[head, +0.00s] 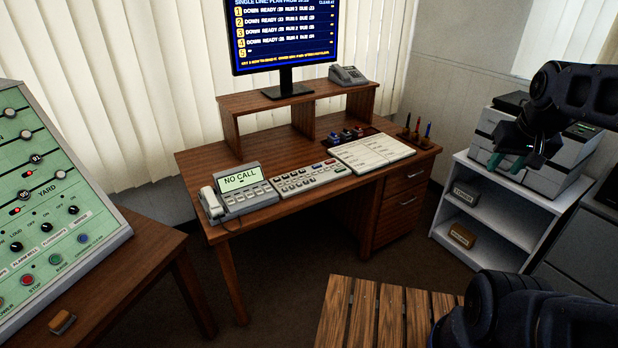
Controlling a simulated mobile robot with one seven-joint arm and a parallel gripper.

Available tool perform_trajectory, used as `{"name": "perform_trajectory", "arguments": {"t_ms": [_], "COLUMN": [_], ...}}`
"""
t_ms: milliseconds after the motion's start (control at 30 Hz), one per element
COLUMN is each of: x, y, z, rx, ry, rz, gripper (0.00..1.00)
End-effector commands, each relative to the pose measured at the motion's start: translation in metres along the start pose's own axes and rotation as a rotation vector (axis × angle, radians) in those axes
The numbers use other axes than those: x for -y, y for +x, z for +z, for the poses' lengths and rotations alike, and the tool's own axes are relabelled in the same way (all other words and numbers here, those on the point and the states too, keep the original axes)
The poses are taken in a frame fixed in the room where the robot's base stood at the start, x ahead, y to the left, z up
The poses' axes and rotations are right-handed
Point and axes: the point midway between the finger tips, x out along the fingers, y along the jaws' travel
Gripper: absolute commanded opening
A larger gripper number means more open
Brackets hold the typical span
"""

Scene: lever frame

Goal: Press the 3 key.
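A grey key panel (297,178) with rows of small pale keys and a few coloured ones lies on the wooden desk. Left of it is a desk phone (240,192) with a handset, a small keypad and a lit screen reading "NO CALL". The digits on the keys are too small to read, so I cannot tell which is the 3 key. My gripper (507,162) hangs at the right, well away from the desk keys, in front of the grey boxes. Its two teal fingertips look apart, with nothing between them.
An open binder (372,152) lies right of the key panel. A raised shelf holds a monitor (284,38) and another phone (347,75). A green yard panel (50,210) stands left. A white shelf (490,215) is right; a slatted wooden surface (375,315) is in front.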

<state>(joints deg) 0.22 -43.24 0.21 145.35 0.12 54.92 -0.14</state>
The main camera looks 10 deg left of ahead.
Motion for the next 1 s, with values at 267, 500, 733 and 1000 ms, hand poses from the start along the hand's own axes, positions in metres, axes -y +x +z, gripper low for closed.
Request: {"name": "perform_trajectory", "arguments": {"t_ms": [267,500,733,1000], "x": [0.0,0.0,0.0,0.0], "y": [0.0,0.0,0.0,0.0], "z": [0.0,0.0,0.0,0.0], "rx": [0.0,0.0,0.0,0.0], "ry": [0.0,0.0,0.0,0.0], "rz": [0.0,0.0,0.0,0.0], "gripper": [0.36,0.0,0.0,0.0]}}
